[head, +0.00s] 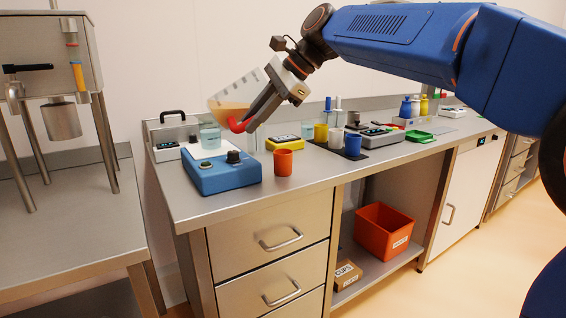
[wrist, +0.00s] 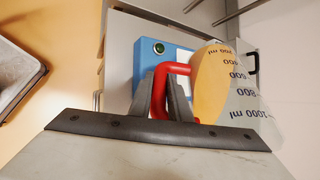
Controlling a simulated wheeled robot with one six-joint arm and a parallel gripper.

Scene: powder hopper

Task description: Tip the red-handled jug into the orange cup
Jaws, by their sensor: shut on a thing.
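The jug (head: 232,96) is clear, with dark volume marks, a red handle and amber contents. It is held tilted in the air above the blue device at the counter's left end. My gripper (head: 255,116) is shut on its red handle. In the wrist view the jug (wrist: 222,85) is on the right, and its red handle (wrist: 160,85) lies between the fingers of my gripper (wrist: 166,95). The orange cup (head: 283,162) stands upright on the counter, below and to the right of the jug, apart from it. The cup cannot be made out in the wrist view.
The blue device (head: 221,172) stands left of the cup. A clear beaker (head: 210,136) is behind it, and a yellow box (head: 284,142) is behind the cup. Yellow (head: 321,132) and blue (head: 353,144) cups stand further right. The counter front right of the orange cup is clear.

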